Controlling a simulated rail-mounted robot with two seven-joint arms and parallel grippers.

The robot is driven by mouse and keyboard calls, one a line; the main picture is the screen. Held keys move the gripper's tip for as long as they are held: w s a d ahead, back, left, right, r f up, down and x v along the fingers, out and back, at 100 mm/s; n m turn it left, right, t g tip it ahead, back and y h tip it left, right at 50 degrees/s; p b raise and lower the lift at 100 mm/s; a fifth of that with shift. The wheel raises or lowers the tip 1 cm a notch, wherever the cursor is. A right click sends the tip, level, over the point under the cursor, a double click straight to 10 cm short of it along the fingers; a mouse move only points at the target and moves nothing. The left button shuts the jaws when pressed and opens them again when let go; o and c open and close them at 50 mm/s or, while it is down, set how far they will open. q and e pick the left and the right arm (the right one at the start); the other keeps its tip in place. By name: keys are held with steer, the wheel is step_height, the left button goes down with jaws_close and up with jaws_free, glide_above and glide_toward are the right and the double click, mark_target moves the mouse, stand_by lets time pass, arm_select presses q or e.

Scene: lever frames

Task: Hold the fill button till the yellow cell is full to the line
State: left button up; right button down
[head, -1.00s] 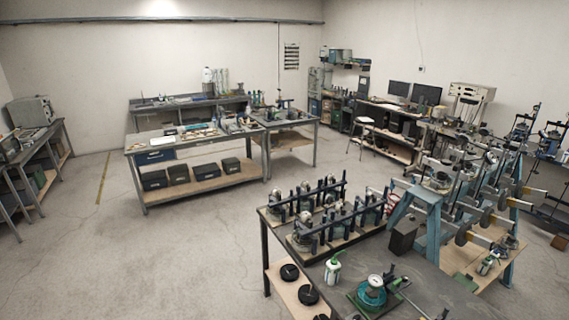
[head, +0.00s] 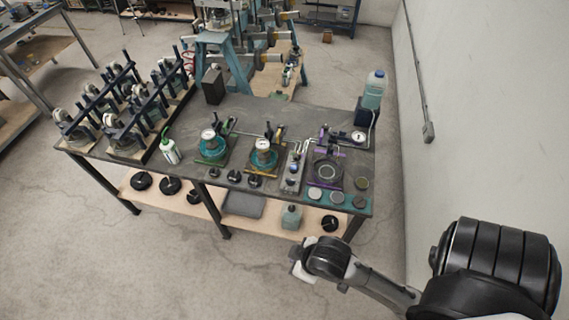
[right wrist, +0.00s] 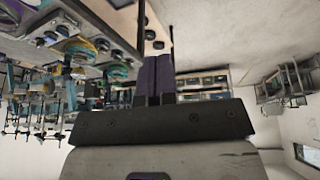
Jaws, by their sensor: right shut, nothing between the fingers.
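The yellow cell (head: 264,153) stands in the middle of the dark bench in the head view, a round teal body with a dial gauge on top and a yellow-orange base edge. Its level and line are too small to read. A grey panel (head: 293,170) with small buttons or knobs stands just right of it; which is the fill button I cannot tell. My right gripper is shut and empty in the right wrist view (right wrist: 157,60). In the head view, the end of my right arm is in front of the bench, apart from the panel. My left gripper is not in view.
A green-trimmed cell (head: 209,147) stands left of the yellow one, a purple-trimmed unit (head: 327,173) right of the panel. A bottle of bluish liquid (head: 373,90) stands at the bench's right rear. A wash bottle (head: 170,147) and lever frames (head: 125,110) are at left. Floor in front is clear.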

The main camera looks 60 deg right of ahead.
steer(key=w+d+r+n+t+h+b, duration=0.1)
steer(key=w+d+r+t+b, duration=0.15)
steer(key=w+b, duration=0.5)
steer(key=w+d+r+n+t+h+b, duration=0.15)
steer(key=w+d+b, duration=0.25)
steer(key=w, duration=0.6)
steer(key=w+d+r+n+t+h+b, duration=0.1)
steer(key=w+d+r+t+b, duration=0.3)
steer(key=w, duration=0.5)
steer(key=w+d+f+g+h+b, duration=0.1)
steer(key=w+d+g+b, duration=0.15)
steer(key=d, duration=0.45)
steer(key=w+d+f+g+h+b, duration=0.1)
steer(key=d+g+b, duration=0.1)
steer(key=d+b, duration=0.35)
steer(key=w+d+f+g+h+b, duration=0.1)
steer(key=w+d+g+b, duration=0.1)
steer(key=d, duration=0.7)
steer(key=s+d+f+n+g+y, duration=0.2)
steer(key=f+n, duration=0.3)
steer(key=n, duration=0.3)
steer(key=s+d+f+n+g+y, duration=0.3)
steer(key=f+n, duration=0.3)
steer(key=n, duration=0.3)
steer(key=shift+s+d+f+g+y+p, duration=0.25)
steer(key=shift+s+g+y+p, duration=0.1)
steer(key=shift+s+g+y, duration=0.35)
